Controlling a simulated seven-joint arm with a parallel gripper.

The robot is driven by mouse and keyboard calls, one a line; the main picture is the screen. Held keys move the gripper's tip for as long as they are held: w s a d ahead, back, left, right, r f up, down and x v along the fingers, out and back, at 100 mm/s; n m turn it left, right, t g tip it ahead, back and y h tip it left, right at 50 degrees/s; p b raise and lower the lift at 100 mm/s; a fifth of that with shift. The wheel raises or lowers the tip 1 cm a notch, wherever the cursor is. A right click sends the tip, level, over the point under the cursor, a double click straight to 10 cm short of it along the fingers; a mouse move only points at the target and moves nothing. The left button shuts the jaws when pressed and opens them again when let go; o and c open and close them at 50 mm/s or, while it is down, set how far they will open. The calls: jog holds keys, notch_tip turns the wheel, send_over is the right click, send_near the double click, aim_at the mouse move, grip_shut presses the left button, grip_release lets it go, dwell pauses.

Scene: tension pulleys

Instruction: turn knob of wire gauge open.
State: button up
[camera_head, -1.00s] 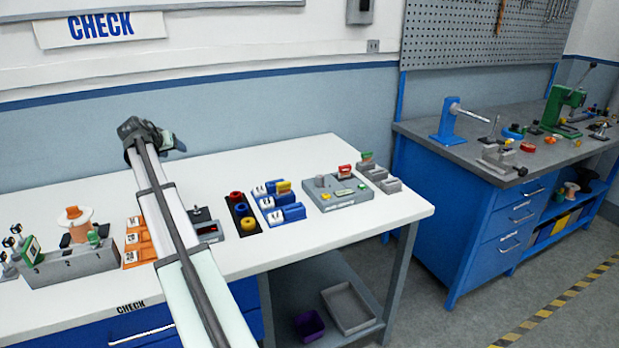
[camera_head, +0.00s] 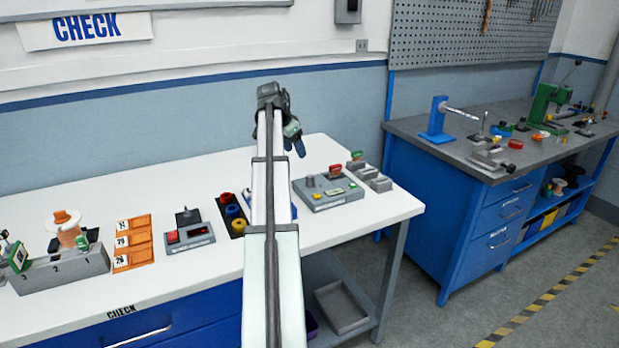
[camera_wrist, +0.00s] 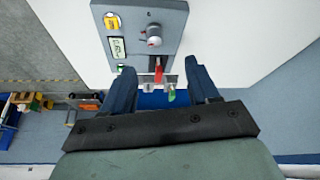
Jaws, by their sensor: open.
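A grey box (camera_head: 328,191) on the white table, which looks like the wire gauge, has a round grey knob on its left part. In the wrist view the box (camera_wrist: 140,15) shows at the top, with the knob (camera_wrist: 154,36), a small display (camera_wrist: 117,46) and a yellow piece (camera_wrist: 112,23).
A red-topped piece (camera_head: 335,171) stands at the box's back edge. Grey blocks (camera_head: 378,183), one near a green-topped piece (camera_head: 356,157), stand to its right. A red-buttoned unit (camera_head: 188,237) and orange trays (camera_head: 132,240) are left. The table's front strip is clear.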

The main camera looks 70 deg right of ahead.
aim_at(309, 176)
jog(key=x, duration=0.4)
jog(key=s+x, duration=0.1)
jog(key=x, duration=0.9)
jog(key=shift+s+r, duration=0.1)
jog(key=shift+s, duration=0.05)
jog(key=c, duration=1)
